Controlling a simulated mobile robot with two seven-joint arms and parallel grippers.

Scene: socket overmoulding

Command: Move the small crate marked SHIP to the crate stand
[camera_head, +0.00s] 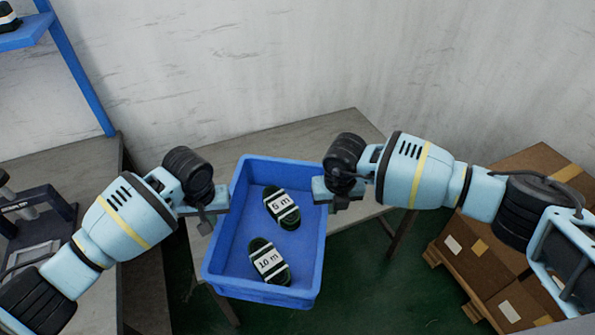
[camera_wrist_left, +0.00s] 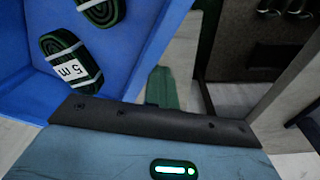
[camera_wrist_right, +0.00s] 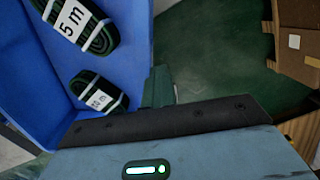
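A blue crate (camera_head: 262,292) is in the middle of the head view, with two dark coiled straps inside, labelled 5 m (camera_head: 282,208) and 10 m (camera_head: 269,262). No SHIP mark shows on the sides I can see. My left gripper (camera_head: 214,201) is at the crate's left wall and my right gripper (camera_head: 324,190) at its right wall. Both appear shut on the rim, though the fingertips are partly hidden. The crate wall also shows beside the gripper in the left wrist view (camera_wrist_left: 150,50) and the right wrist view (camera_wrist_right: 140,45). I cannot identify the crate stand for certain.
A grey-topped table (camera_head: 330,128) stands behind the crate against the wall. Another grey bench (camera_head: 85,160) is at the left, with a dark device (camera_head: 38,215) on it. Brown cartons (camera_head: 500,260) are stacked at the right. Green floor (camera_head: 375,285) shows between.

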